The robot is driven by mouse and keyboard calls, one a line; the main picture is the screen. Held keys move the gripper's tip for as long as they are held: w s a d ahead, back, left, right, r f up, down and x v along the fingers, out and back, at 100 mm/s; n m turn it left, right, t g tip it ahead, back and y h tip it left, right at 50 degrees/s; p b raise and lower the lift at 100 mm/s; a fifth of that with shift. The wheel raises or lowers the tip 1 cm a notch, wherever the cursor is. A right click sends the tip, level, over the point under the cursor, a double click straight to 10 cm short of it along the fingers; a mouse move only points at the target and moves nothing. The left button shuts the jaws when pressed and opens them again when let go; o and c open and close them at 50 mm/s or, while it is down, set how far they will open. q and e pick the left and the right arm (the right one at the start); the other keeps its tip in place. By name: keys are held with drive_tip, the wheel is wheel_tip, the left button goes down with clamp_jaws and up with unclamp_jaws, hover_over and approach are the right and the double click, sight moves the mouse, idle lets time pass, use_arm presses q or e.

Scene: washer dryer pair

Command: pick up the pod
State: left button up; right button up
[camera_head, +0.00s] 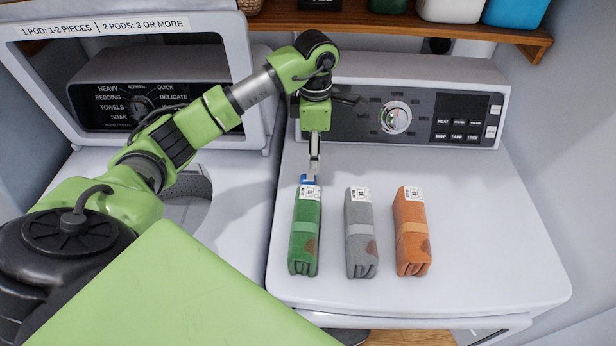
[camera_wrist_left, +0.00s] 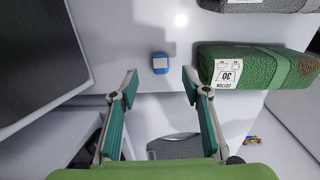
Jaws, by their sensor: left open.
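The pod is a small blue block with a pale label. It lies on the white dryer top and shows in the left wrist view (camera_wrist_left: 160,63), centred between the fingers and just beyond their tips. In the head view a bit of the blue pod (camera_head: 309,179) shows below my left gripper (camera_head: 314,168), at the back end of the green rolled towel; the fingers partly hide it. In the left wrist view my left gripper (camera_wrist_left: 159,84) is open, with nothing between its fingers. My right gripper is not in view.
A green rolled towel (camera_head: 304,240), a grey one (camera_head: 360,240) and an orange one (camera_head: 412,240) lie in a row on the dryer top (camera_head: 480,240). The control panel (camera_head: 440,115) rises behind. The washer's raised lid (camera_head: 245,60) is at left. The dryer top's right side is clear.

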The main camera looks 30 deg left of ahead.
sight(312, 183)
use_arm(q)
wheel_tip(312, 183, down, 3)
drive_tip(key=shift+r, duration=0.15)
drive_tip(key=shift+f+p, duration=0.2)
drive_tip(key=shift+p, duration=0.3)
wheel_tip(312, 183, down, 4)
drive_tip(key=shift+s+a+f+p, duration=0.1)
drive_tip(key=shift+p, duration=1.15)
drive_tip(key=shift+f, duration=0.35)
drive_tip(key=c, duration=1)
